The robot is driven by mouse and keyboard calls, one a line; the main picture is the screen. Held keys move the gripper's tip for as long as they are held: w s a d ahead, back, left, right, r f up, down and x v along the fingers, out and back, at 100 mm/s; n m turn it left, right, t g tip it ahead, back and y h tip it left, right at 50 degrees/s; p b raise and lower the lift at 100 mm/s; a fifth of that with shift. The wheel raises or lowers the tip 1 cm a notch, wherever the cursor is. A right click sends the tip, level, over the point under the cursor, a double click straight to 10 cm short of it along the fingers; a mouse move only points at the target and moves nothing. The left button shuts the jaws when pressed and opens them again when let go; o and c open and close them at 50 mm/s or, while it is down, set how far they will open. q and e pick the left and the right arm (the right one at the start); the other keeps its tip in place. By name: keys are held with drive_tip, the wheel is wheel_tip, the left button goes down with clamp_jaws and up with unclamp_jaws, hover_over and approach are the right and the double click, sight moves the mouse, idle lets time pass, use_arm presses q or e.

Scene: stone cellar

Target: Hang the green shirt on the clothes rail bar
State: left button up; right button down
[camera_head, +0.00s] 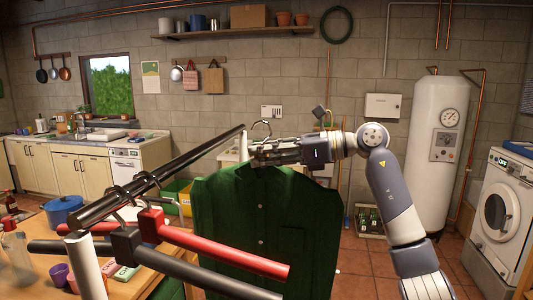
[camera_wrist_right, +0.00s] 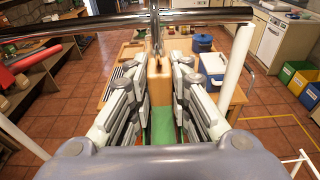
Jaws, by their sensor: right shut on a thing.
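The green shirt (camera_head: 262,215) hangs upright from a hanger, below my right gripper (camera_head: 258,152). The right gripper is shut on the hanger's wooden neck (camera_wrist_right: 158,85); its fingers (camera_wrist_right: 158,65) flank it in the wrist view. The metal hook (camera_head: 261,127) rises above the fingers, just right of the far end of the dark clothes rail bar (camera_head: 170,175) in the head view. In the wrist view the hook overlaps the shiny bar (camera_wrist_right: 90,27); I cannot tell whether they touch. Most of the hanger is hidden by shirt and gripper. My left gripper is out of view.
A red hanger (camera_head: 220,252) and a dark hanger (camera_head: 126,243) hang on the near part of the bar. A table with a blue pot (camera_head: 63,211) stands behind at left. A white boiler (camera_head: 438,140) and washer (camera_head: 503,212) stand right.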

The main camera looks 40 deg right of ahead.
drive_tip(key=shift+r+p+x, duration=0.15)
drive_tip(key=shift+p+x, duration=0.2)
drive_tip(key=shift+x, duration=0.5)
drive_tip(key=shift+r+p+x, duration=0.15)
drive_tip(key=shift+p+x, duration=0.15)
drive_tip(key=shift+x, duration=0.5)
drive_tip(key=shift+a, duration=0.1)
